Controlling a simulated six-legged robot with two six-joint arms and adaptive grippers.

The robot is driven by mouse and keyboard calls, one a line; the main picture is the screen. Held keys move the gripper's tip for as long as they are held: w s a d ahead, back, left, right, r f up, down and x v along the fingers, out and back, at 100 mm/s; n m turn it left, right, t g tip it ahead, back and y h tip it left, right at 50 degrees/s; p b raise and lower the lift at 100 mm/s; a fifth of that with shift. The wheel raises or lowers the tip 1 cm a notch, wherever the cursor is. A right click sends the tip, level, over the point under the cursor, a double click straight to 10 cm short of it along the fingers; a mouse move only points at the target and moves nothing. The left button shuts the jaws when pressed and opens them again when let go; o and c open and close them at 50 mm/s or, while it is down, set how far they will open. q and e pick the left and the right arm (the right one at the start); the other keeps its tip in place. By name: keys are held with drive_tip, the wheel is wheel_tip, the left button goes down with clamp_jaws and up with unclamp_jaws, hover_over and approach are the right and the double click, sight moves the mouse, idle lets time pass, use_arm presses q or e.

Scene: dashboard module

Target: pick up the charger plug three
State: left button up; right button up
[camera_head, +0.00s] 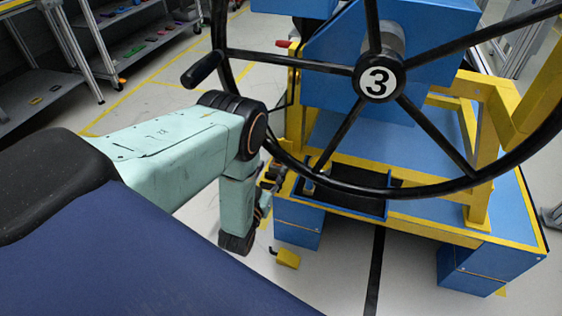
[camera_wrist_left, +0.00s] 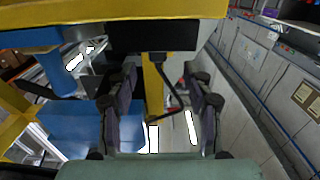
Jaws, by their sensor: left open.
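I cannot make out the charger plug three for certain in either view. A small upright piece (camera_head: 309,187) stands at the left end of a dark tray (camera_head: 345,205) with a blue rim, below the wheel; I cannot tell whether it is the plug. My left gripper (camera_head: 274,176) is just left of that tray, partly hidden by the wheel rim. In the left wrist view my left gripper (camera_wrist_left: 163,100) has its two dark fingers spread wide, with nothing held between them. My right gripper is in neither view.
A big black wheel (camera_head: 379,85) marked 3 stands in front of a blue and yellow frame (camera_head: 480,240), close to my left arm. A yellow block (camera_head: 287,258) lies on the floor. Shelves (camera_head: 40,95) stand at the back left. Open floor lies between.

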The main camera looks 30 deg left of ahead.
sight(278, 164)
use_arm(q)
drive_tip(key=shift+w+a+f, duration=0.1)
drive_tip(key=shift+w+a, duration=0.2)
drive_tip(key=shift+w, duration=0.25)
drive_tip(key=x, duration=0.1)
drive_tip(key=b+x, duration=0.1)
drive_tip(key=x, duration=0.1)
drive_tip(key=b+x, duration=0.1)
drive_tip(key=x, duration=0.1)
drive_tip(key=shift+w+d, duration=0.1)
drive_tip(key=shift+d, duration=0.2)
drive_tip(key=shift+a, duration=0.1)
drive_tip(key=shift+d+r, duration=0.2)
drive_tip(key=shift+r, duration=0.1)
drive_tip(key=shift+c, duration=0.5)
drive_tip(key=shift+a+f, duration=0.1)
drive_tip(key=shift+a, duration=0.05)
drive_tip(key=c, duration=0.9)
clamp_jaws()
